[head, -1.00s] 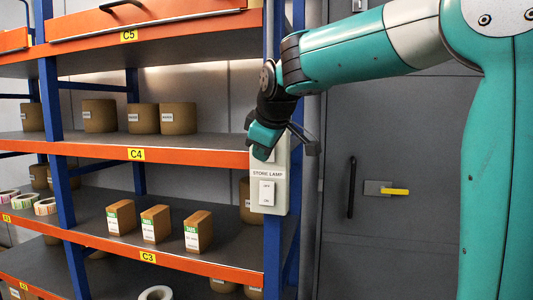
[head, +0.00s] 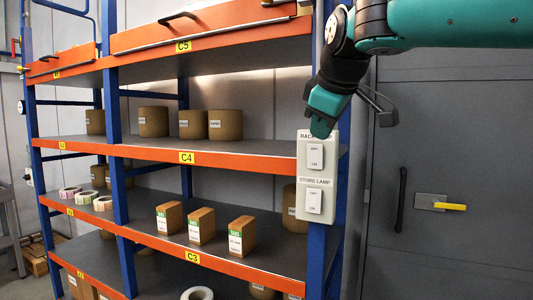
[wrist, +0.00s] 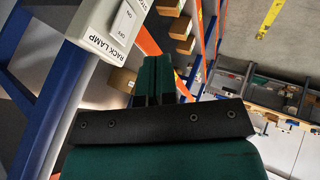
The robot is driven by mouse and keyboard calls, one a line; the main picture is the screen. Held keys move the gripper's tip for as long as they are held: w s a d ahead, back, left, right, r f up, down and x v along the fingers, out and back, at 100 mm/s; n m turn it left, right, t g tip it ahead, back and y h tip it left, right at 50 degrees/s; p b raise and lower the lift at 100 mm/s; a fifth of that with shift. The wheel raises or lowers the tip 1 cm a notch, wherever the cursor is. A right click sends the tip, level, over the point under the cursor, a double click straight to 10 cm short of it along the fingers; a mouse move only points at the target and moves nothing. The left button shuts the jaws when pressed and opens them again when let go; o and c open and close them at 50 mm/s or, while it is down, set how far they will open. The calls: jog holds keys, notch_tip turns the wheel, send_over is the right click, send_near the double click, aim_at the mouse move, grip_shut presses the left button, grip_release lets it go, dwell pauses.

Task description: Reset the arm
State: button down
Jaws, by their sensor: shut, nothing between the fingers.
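My teal and black arm reaches in from the upper right in the head view. The wrist view shows a RACK LAMP label (wrist: 104,45).
The blue and orange shelf rack stands left, with brown rolls (head: 153,122) on shelf C4 and brown boxes (head: 201,226) on shelf C3. The space before the door looks clear.

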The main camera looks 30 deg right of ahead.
jog(key=s+a+f+g+y, duration=0.1)
jog(key=s+a+f+y, duration=0.1)
jog(key=a+f, duration=0.6)
jog(key=s+a+f+g+y, duration=0.2)
jog(key=s+a+f+g, duration=0.1)
jog(key=s+a+f, duration=0.3)
jog(key=s+a+f+g+y, duration=0.2)
jog(key=s+a+f, duration=0.4)
jog(key=s+f, duration=0.5)
jog(key=shift+s+n+g, duration=0.3)
jog(key=shift+s+g, duration=0.05)
jog(key=shift+g, duration=0.25)
jog(key=shift+w+a+r, duration=0.1)
jog(key=shift+a, duration=0.05)
